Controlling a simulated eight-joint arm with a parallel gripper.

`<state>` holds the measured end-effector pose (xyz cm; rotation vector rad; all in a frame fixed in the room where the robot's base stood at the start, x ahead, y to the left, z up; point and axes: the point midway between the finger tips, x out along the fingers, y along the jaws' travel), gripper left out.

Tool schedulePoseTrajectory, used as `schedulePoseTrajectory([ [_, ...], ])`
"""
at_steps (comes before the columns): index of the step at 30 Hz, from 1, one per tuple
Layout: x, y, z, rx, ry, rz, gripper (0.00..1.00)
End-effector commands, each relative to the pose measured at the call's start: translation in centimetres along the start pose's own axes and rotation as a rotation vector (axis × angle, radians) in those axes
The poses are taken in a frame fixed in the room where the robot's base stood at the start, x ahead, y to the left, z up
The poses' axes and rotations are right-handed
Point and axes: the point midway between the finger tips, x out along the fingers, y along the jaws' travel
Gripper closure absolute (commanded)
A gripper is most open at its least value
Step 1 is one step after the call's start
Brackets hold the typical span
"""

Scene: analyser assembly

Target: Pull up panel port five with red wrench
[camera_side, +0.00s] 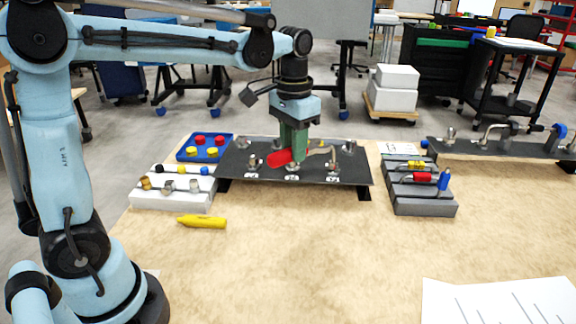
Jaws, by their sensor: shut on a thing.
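My gripper (293,147) points straight down over the middle of the dark panel (250,168). It is shut on the red wrench (279,158), which is held low and roughly level, close above the panel's front middle. Metal port fittings stand on the panel: one at the front left (252,162), one under the gripper (292,167) and one at the front right (336,166). White labels lie in front of them, too small to read. I cannot tell whether the wrench touches a port. The gripper hides part of the panel's back.
A blue tray (182,155) with red and yellow caps and a white block (165,200) with fittings stand left. A yellow marker (202,221) lies in front. A grey rack (425,206) with tools stands right. A second panel (480,148) is farther right. The front middle table is clear.

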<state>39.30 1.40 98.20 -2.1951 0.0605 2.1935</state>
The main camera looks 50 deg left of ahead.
Motion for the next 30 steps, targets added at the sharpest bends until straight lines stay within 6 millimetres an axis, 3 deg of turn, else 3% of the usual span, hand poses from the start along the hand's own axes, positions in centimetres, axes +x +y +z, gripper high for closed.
schedulePoseTrajectory([
  [14,0.2,0.6,-0.8,-0.071,0.000,0.000,1.00],
  [30,3.9,6.6,-6.4,-0.768,0.000,-0.001,1.00],
])
